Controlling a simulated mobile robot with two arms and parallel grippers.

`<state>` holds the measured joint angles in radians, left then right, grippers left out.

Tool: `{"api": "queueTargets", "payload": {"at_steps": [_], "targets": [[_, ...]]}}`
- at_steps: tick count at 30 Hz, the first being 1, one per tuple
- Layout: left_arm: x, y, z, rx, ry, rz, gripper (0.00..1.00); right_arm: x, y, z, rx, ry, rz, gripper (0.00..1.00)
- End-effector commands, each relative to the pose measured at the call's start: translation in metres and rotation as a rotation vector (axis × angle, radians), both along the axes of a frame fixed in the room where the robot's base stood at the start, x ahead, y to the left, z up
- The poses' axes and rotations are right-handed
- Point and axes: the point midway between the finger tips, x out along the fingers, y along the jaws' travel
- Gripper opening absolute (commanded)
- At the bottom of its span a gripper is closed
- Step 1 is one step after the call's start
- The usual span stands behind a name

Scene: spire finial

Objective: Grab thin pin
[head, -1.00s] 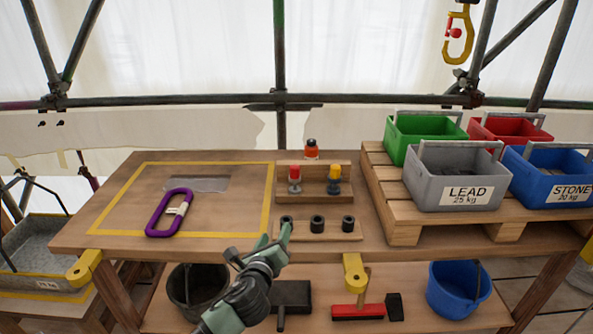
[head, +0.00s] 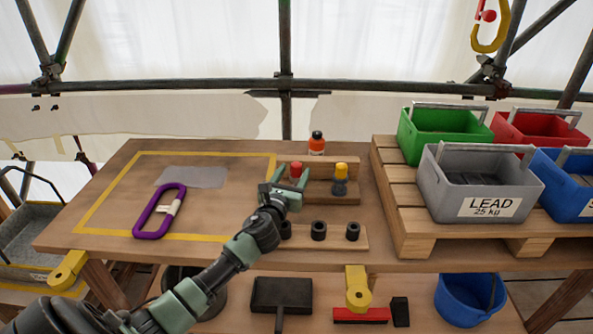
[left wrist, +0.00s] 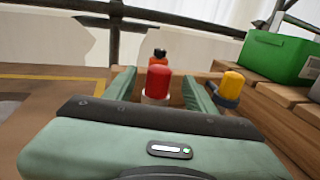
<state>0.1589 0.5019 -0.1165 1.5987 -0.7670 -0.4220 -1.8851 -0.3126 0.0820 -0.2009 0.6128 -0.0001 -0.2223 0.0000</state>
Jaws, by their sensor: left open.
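A red-topped pin (head: 296,169) and a yellow-topped pin (head: 341,172) stand upright in a wooden rack (head: 321,197) on the bench. I cannot tell for sure which is the thin one. My left gripper (head: 289,176) is open at the red-topped pin. In the left wrist view, the red-topped pin (left wrist: 158,82) shows between the two spread fingers (left wrist: 160,88), with a gap on each side. Its lower part is hidden by the gripper body. The yellow-topped pin (left wrist: 232,85) stands outside the right finger. My right gripper is not in view.
An orange bottle (head: 317,143) stands behind the rack. Several black rings (head: 319,230) sit on a board in front. A purple link (head: 147,218) lies to the left. A pallet (head: 405,215) with bins, including a grey LEAD bin (head: 470,185), is on the right.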

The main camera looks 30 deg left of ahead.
Motion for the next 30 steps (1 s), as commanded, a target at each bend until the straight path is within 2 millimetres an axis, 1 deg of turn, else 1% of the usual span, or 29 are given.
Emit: {"api": "queueTargets", "payload": {"at_steps": [1,3,6,10,14,17,18,20,21,30], "targets": [[0.009,0.004,0.001,-0.003,-0.001,0.003,0.55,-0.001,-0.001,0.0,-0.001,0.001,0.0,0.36],[0.018,0.006,0.0,-0.003,-0.002,0.002,0.55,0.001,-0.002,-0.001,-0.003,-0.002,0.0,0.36],[0.026,0.009,0.0,-0.002,-0.001,0.001,0.55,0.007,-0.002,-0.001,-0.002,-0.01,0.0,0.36],[0.029,0.01,0.0,-0.001,0.0,0.0,0.55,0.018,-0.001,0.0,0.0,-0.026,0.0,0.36],[0.029,0.01,0.0,-0.001,0.0,0.0,0.55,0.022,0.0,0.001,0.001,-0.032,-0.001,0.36],[0.028,0.01,0.0,-0.001,0.0,0.0,0.3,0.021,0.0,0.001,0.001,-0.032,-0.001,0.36],[0.028,0.01,0.0,-0.001,0.0,0.0,0.19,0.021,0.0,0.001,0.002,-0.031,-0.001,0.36],[0.028,0.01,0.0,-0.001,0.0,0.001,0.02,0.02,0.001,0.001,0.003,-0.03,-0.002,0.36],[0.028,0.01,0.0,-0.001,0.0,0.001,0.0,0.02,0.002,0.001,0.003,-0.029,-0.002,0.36],[0.028,0.01,0.002,-0.001,-0.001,0.001,0.0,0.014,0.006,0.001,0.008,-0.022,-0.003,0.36]]}}
